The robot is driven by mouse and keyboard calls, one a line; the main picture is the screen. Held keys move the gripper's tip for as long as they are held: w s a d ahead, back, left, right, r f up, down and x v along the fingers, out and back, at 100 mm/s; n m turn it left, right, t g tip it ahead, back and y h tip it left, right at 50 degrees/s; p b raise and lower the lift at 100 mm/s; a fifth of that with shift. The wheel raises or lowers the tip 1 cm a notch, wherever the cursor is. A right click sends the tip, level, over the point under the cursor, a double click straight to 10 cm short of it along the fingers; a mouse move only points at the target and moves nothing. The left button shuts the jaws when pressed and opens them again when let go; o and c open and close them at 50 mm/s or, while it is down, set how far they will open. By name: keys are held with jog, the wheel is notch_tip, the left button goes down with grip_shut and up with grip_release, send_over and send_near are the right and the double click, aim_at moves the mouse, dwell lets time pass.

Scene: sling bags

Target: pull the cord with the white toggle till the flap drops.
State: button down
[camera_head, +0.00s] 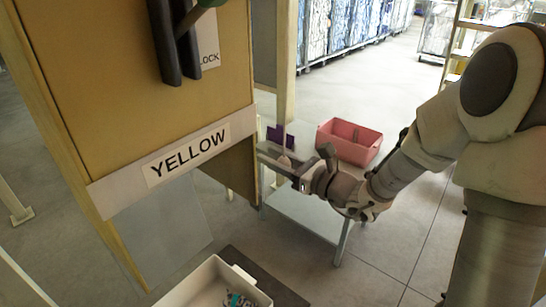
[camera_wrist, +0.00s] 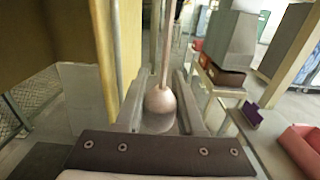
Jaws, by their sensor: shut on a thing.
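The toggle (camera_wrist: 160,101) is a pale, slightly pinkish bulb on a thin cord (camera_wrist: 166,45) that runs up out of the wrist view. My gripper (camera_wrist: 160,108) is shut on the toggle, one finger on each side of it. In the head view my gripper (camera_head: 276,157) is just right of the tan housing (camera_head: 110,90), near the end of its YELLOW strip (camera_head: 188,155). The toggle is small and pale there, between the fingers. I cannot clearly pick out the flap or tell how it hangs.
Dark handles (camera_head: 170,50) stick out from the housing. A white bin (camera_head: 205,283) stands below it. Open floor lies to the right.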

jog(key=shift+f, duration=0.1)
dwell(0.7)
notch_tip(320, 180, down, 6)
jog(key=b, duration=0.5)
jog(key=shift+f, duration=0.1)
jog(key=c, duration=0.5)
grip_release()
jog(key=shift+s+d, duration=0.1)
jog(key=shift+d, duration=0.05)
jog(key=v, duration=1.7)
jog(key=shift+s, duration=0.1)
